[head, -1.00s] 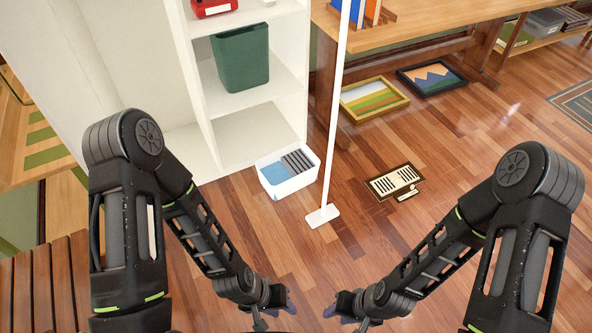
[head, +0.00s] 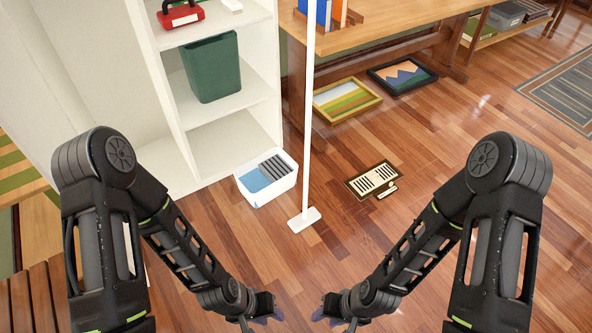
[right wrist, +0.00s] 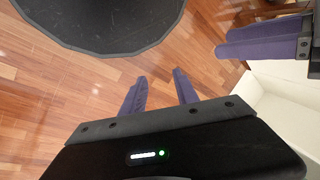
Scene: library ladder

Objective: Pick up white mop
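The white mop (head: 310,120) stands upright in the head view, a thin white pole with a small flat white foot (head: 304,219) on the wooden floor. Its top is cut off by the picture edge. My left gripper (head: 268,312) and right gripper (head: 325,312) are at the bottom of the head view, both apart from the mop. In the right wrist view, my right gripper's purple fingers (right wrist: 160,92) are spread with only floor between them. My left gripper's fingers (right wrist: 258,42) show there side-on, so their opening is unclear.
A white shelf unit (head: 232,133) with a green bin (head: 211,68) stands left of the mop. A white tub (head: 260,197) sits beside the mop's foot. A framed sign (head: 374,181) and two pictures lie right of it, near a wooden table (head: 390,28). Floor at right is open.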

